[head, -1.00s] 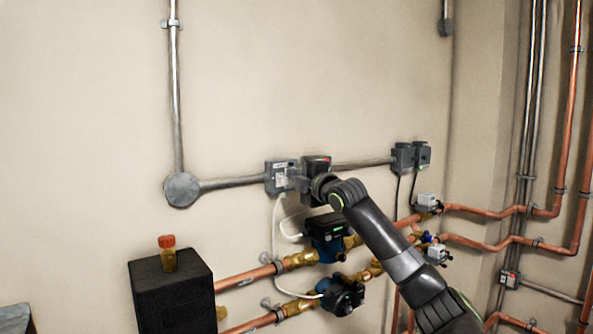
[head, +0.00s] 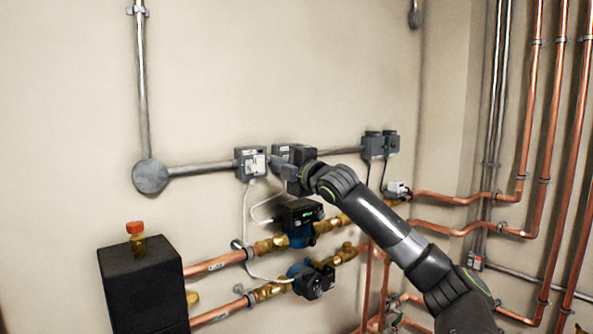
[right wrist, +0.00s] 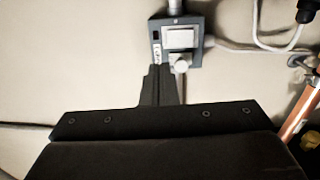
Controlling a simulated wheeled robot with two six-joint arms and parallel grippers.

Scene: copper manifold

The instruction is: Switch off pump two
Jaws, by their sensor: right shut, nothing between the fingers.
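Two grey switch boxes hang side by side on the wall in the head view. The left box (head: 250,163) shows a pale switch face. The right box (head: 281,151) is partly hidden behind my right gripper (head: 276,164). That gripper is shut and empty, its fingers pointing left in front of the boxes; I cannot tell whether they touch. Below the boxes are an upper blue-and-black pump (head: 298,221) and a lower pump (head: 313,281). My left gripper is not in view.
A black block (head: 145,285) with a red-capped brass fitting (head: 136,238) stands at lower left. Copper pipes (head: 216,265) run through the pumps. More boxes (head: 375,146) hang further right. White cables (head: 246,210) hang below the switch boxes.

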